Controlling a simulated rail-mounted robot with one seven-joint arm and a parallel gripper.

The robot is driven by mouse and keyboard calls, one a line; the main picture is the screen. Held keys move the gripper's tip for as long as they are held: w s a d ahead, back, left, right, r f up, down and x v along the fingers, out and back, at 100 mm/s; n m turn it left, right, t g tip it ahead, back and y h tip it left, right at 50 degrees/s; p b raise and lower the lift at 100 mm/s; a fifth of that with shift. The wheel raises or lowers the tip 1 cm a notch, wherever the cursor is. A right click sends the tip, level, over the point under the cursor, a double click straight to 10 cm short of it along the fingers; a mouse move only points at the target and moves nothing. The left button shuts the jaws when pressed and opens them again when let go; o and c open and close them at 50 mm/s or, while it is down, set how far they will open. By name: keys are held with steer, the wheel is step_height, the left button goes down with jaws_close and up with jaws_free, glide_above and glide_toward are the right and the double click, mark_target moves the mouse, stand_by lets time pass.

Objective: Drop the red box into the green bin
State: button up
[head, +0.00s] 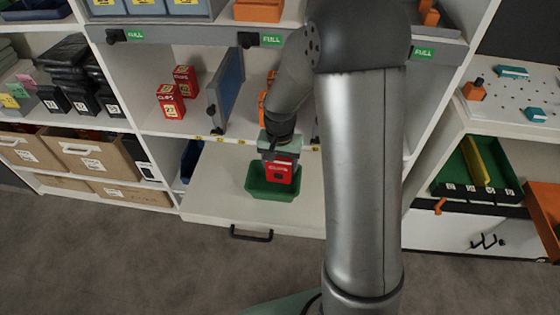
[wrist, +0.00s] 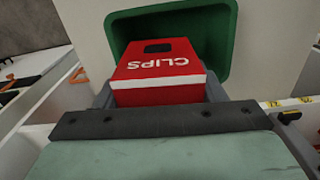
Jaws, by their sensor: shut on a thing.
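The red box (head: 279,173) is marked CLIPS and is held in my gripper (head: 281,158). In the wrist view the red box (wrist: 158,68) sticks out between the jaws, upside down as its lettering shows. The green bin (head: 272,195) stands on the pulled-out white shelf board. The box is over the bin in the head view, and the green bin (wrist: 215,40) shows behind it in the wrist view. My gripper is shut on the box. I cannot tell how far the box is above the bin floor. The box hides part of the bin's inside.
Two more red boxes (head: 171,100) stand on the shelf at the left, beside a grey-blue divider (head: 228,85). The white pull-out board (head: 220,190) is clear around the bin. A blue bin (head: 191,160) stands left of it. Shelf edges with FULL labels run above.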

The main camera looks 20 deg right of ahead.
mark_target(280, 172)
step_height(280, 172, down, 4)
steer(key=shift+d+f+b, duration=0.1)
steer(key=shift+f+b, duration=0.05)
steer(key=shift+b, duration=1.05)
steer(key=o, duration=1.1)
step_height(280, 172, up, 18)
steer(key=p, duration=0.1)
steer(key=shift+f, duration=0.25)
